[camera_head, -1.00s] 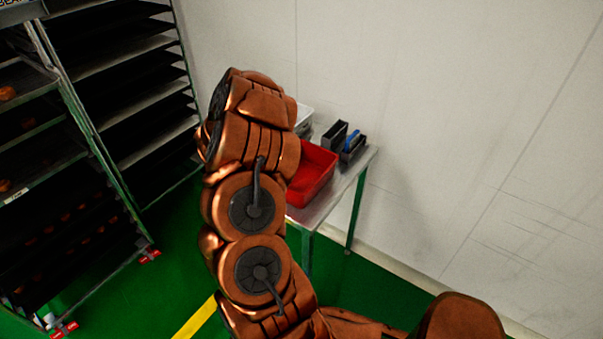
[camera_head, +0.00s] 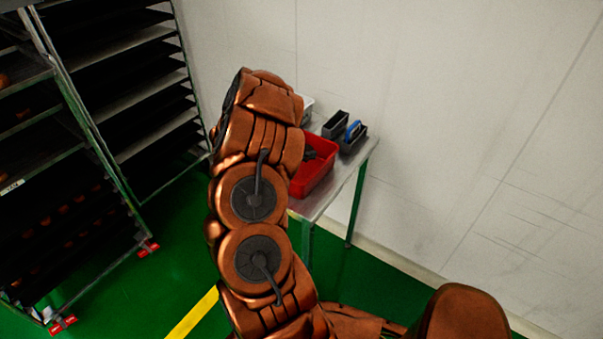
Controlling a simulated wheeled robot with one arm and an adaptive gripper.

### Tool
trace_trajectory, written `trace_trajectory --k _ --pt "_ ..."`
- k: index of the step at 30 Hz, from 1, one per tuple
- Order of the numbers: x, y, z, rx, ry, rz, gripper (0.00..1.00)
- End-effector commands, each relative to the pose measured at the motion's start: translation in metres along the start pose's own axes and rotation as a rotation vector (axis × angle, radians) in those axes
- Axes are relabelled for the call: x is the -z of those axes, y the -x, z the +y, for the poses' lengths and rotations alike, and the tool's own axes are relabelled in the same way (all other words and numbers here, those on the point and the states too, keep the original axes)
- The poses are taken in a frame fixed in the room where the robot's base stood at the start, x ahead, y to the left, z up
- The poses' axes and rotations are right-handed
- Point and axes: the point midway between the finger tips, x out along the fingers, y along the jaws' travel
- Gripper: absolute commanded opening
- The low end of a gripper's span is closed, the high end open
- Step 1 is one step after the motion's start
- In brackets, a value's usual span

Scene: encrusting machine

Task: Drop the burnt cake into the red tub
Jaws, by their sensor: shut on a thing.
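The red tub (camera_head: 318,180) stands on a metal table, partly hidden behind my arm. I cannot make out the burnt cake separately from the dark shape there. From this angle I cannot tell how far the gripper is above the tub's floor.
The metal table (camera_head: 338,190) also bears two dark containers (camera_head: 335,125), one with a blue item (camera_head: 353,130), and a pale container (camera_head: 307,108) behind my arm. Tray racks (camera_head: 140,90) stand at left. A white wall closes the back right.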

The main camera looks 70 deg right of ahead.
Motion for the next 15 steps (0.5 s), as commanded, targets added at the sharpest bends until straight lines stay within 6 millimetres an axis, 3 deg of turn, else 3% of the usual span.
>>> trace_trajectory --k 3,12,13,15 --pt "-0.0084 -0.0036 0.0 0.0 0.0 0.0 0.16" --pt "-0.0082 -0.0035 -0.0001 0.0 -0.001 0.0 0.16" --pt "-0.0082 -0.0034 -0.0001 0.0 -0.001 0.0 0.53" --pt "-0.0082 -0.0034 -0.0001 0.0 -0.001 0.0 0.6"
